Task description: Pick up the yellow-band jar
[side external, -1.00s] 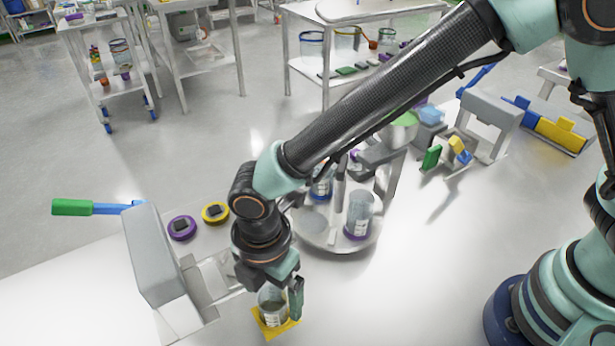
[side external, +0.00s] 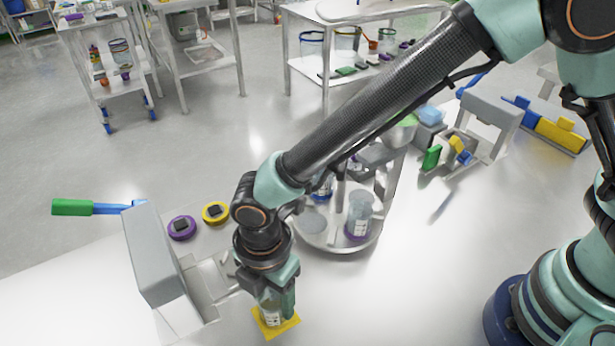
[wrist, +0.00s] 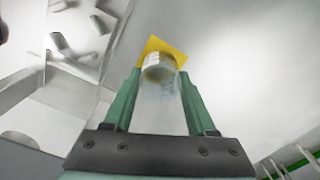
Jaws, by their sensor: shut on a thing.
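The yellow-band jar (side external: 270,310) is a clear jar standing on a yellow square pad (side external: 285,325) near the front of the table. My gripper (side external: 273,301) points down over it, shut on the jar with a finger on each side. In the wrist view the jar (wrist: 159,72) sits between the two green fingers of my gripper (wrist: 159,84), with the yellow pad (wrist: 172,47) beyond it. My fingers hide part of the jar in the side view. I cannot tell whether it touches the pad.
A grey press-like stand (side external: 155,255) with a green-tipped lever (side external: 72,207) is close on the left. A purple lid (side external: 182,228) and a yellow lid (side external: 215,212) lie behind it. A round tray (side external: 325,238) with jars stands behind right.

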